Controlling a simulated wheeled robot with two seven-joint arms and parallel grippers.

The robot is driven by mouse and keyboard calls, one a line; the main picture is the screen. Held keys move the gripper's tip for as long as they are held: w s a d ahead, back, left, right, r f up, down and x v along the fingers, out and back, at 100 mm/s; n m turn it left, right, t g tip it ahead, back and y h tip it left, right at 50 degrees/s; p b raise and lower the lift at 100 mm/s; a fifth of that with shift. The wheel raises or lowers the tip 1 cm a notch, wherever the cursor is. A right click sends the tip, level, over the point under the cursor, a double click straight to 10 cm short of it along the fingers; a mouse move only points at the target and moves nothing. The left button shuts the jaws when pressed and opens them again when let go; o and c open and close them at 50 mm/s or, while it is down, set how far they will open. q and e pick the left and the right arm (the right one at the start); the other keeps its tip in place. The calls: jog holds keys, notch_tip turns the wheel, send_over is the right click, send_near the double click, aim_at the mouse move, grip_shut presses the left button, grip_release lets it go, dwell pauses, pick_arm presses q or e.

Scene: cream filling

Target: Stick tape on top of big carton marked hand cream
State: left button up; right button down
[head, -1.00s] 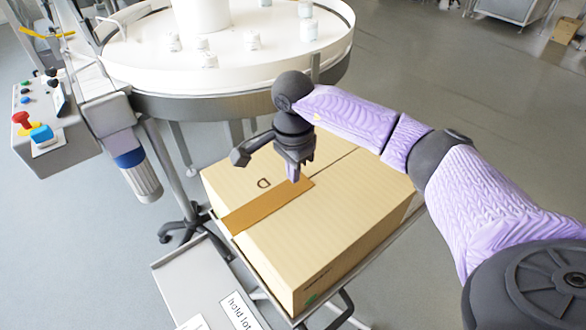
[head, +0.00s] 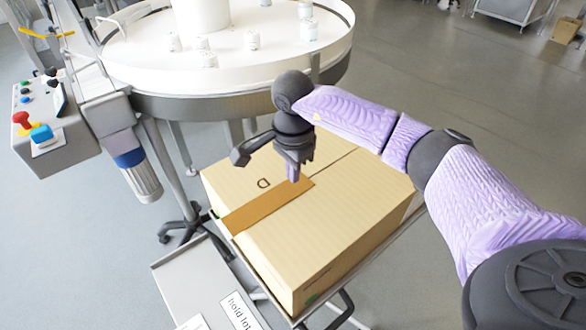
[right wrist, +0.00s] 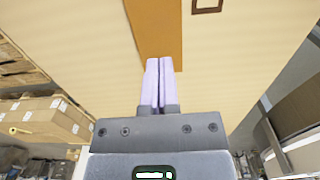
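The big carton (head: 330,225) is a closed tan box on a metal stand, its top facing up. A strip of brown tape (head: 262,207) lies on the carton's top along part of the seam, its left end at the carton's edge. The tape also shows in the right wrist view (right wrist: 158,30). My right gripper (head: 293,176) is over the carton's top at the right end of the tape. In the right wrist view its fingers (right wrist: 159,70) are together with nothing visible between them, tips over the tape's end; contact is unclear. My left gripper is out of view.
A round white turntable (head: 230,65) with several small jars stands behind the carton. A control box (head: 45,125) with a red button is at the left. A grey tray with a "hold lot" label (head: 238,311) is in front of the carton.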

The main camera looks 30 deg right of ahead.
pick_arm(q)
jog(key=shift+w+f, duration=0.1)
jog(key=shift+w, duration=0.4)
pick_arm(e)
jog(key=shift+f, duration=0.1)
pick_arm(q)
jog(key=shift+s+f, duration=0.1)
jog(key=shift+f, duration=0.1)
pick_arm(e)
jog(key=shift+f, duration=0.25)
pick_arm(q)
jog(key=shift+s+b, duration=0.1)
jog(key=shift+b, duration=0.25)
pick_arm(e)
jog(key=shift+f, duration=0.1)
jog(key=shift+f, duration=0.35)
pick_arm(q)
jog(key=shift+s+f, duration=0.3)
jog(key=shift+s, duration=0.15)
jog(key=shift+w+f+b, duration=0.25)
jog(key=shift+b, duration=0.25)
pick_arm(e)
jog(key=shift+f, duration=0.4)
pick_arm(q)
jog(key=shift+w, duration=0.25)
